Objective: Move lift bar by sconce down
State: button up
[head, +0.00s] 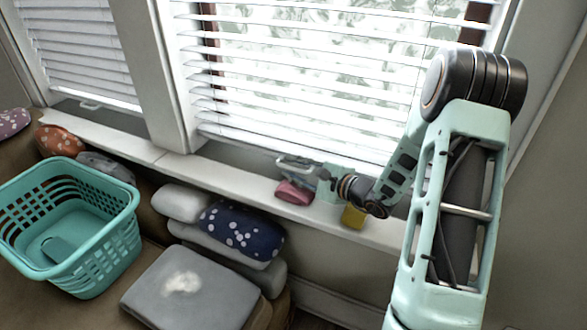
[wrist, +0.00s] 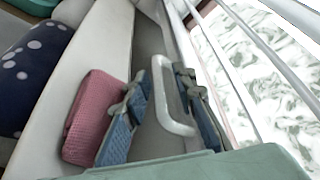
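The lift bar (wrist: 164,92) is a white, rounded loop handle at the bottom of the blind-covered window, seen in the wrist view. My gripper (wrist: 163,97) is open, with one blue-padded finger on each side of the bar. A narrow gap shows between the left finger and the bar; whether the right finger touches it I cannot tell. In the head view, my gripper (head: 308,170) is low at the window, just above the sill, and the bar (head: 290,162) shows only partly beside it. The sconce is not in view.
A pink block (wrist: 92,117) lies on the sill (head: 240,188) close to my left finger. A yellow object (head: 353,216) stands on the sill below my wrist. White blinds (head: 300,75) hang behind. Stacked cushions (head: 240,232) and a teal basket (head: 108,245) are at left.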

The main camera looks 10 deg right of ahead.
jog(key=p, duration=3)
send_near(293, 61)
jog(key=w+a, duration=0.2)
jog(key=a, duration=0.5)
jog(key=shift+s+d+f+b, duration=0.1)
jog(key=shift+s+d+b, duration=0.35)
jog(key=shift+s+d, duration=0.3)
jog(key=shift+s+d+f+b, duration=0.1)
jog(key=shift+s+d+b, duration=0.45)
jog(key=shift+s, duration=0.35)
jog(key=shift+d, duration=0.1)
